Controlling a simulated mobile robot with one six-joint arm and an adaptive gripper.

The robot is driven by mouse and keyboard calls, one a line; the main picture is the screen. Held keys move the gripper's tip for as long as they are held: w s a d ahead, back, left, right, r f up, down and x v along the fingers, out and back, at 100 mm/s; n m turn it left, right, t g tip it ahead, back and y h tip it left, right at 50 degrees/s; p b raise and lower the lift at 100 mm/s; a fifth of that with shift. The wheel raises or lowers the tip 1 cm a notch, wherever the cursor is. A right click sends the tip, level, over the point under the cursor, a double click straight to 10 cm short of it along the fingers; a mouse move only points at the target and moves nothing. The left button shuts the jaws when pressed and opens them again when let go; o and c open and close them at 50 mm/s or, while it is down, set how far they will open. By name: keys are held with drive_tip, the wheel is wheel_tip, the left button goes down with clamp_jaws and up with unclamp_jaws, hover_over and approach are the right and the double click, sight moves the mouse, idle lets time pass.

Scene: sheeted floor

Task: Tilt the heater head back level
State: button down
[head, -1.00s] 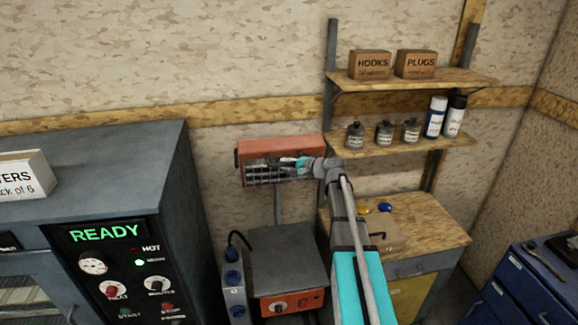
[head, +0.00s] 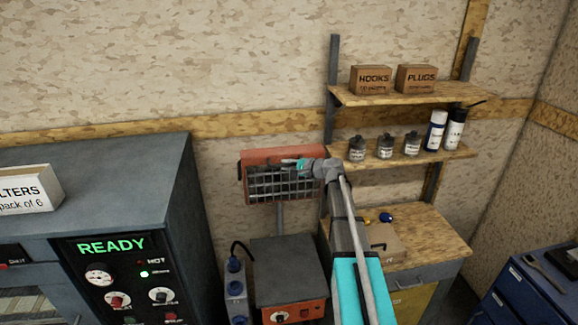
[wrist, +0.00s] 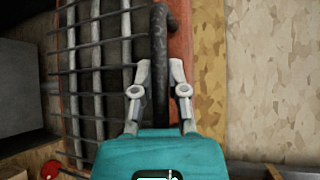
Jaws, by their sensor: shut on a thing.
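The heater head (head: 262,156) is an orange box with a dark wire grille on its front, on a grey post (head: 280,217) against the back wall. In the head view its grille faces forward and looks close to upright. My gripper (head: 301,165) is at the upper right part of the head. In the wrist view my gripper (wrist: 160,85) has its two fingers closed on a dark bar handle (wrist: 160,40) beside the grille (wrist: 95,60). The orange casing (wrist: 182,50) shows just past the handle. Part of the head is hidden behind my arm.
A grey box with an orange control panel (head: 291,312) stands below the head, next to a power strip (head: 236,290). A dark oven cabinet (head: 120,180) is on the left. Shelves (head: 400,155) with bottles and a wooden bench (head: 430,235) are on the right.

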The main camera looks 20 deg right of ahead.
drive_tip(key=c, duration=0.6)
unclamp_jaws()
drive_tip(key=shift+c, duration=0.2)
drive_tip(key=shift+s+a, duration=0.15)
drive_tip(key=shift+a, duration=0.3)
drive_tip(key=s+a+g+y, duration=0.1)
drive_tip(key=s+a, duration=0.1)
drive_tip(key=a, duration=0.4)
drive_tip(key=s+a+f+n+g+h+b, duration=0.1)
drive_tip(key=s+a+f+n+g+b, duration=0.3)
drive_tip(key=f, duration=0.4)
drive_tip(key=s+a+f+n+g+h+b, duration=0.1)
drive_tip(key=s+a+f+n+b, duration=0.1)
drive_tip(key=s+a+f+b, duration=0.35)
drive_tip(key=s+d+f+n+g+h+b, duration=0.1)
drive_tip(key=s+f+n+g+h+b, duration=0.2)
drive_tip(key=s+f, duration=0.7)
drive_tip(key=s+d+f+n+g+h+b, duration=0.1)
drive_tip(key=s+f+n+g+h+b, duration=0.2)
drive_tip(key=s+f+b, duration=0.4)
drive_tip(key=shift+s+d+f+n+h, duration=0.3)
drive_tip(key=shift+s+f+n+h, duration=0.2)
drive_tip(key=shift+s+f+h, duration=1.1)
drive_tip(key=shift+s+f+y, duration=0.3)
drive_tip(key=shift+s+y, duration=0.05)
drive_tip(key=shift+y, duration=0.05)
